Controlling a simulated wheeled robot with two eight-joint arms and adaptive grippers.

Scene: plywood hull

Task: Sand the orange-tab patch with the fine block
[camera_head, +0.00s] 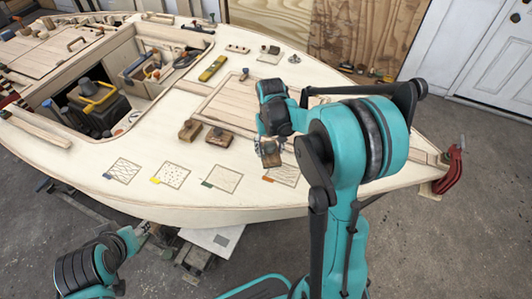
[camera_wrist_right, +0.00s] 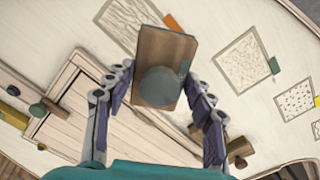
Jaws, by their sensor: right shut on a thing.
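My right gripper (camera_head: 269,145) is shut on a wooden sanding block (camera_wrist_right: 165,55) with a round grey knob. The block is at the patch's upper edge; I cannot tell whether it touches the deck, and its grit is hidden. My left arm is low at the left; its jaws are not clear.
Two other wooden blocks, one (camera_head: 189,130) left of another (camera_head: 219,137), rest on the deck above the patches. Green-tab (camera_head: 226,179), yellow-tab (camera_head: 172,174) and blue-tab (camera_head: 123,171) patches lie leftward. A red clamp (camera_head: 452,170) grips the bow. An open cockpit holds tools.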

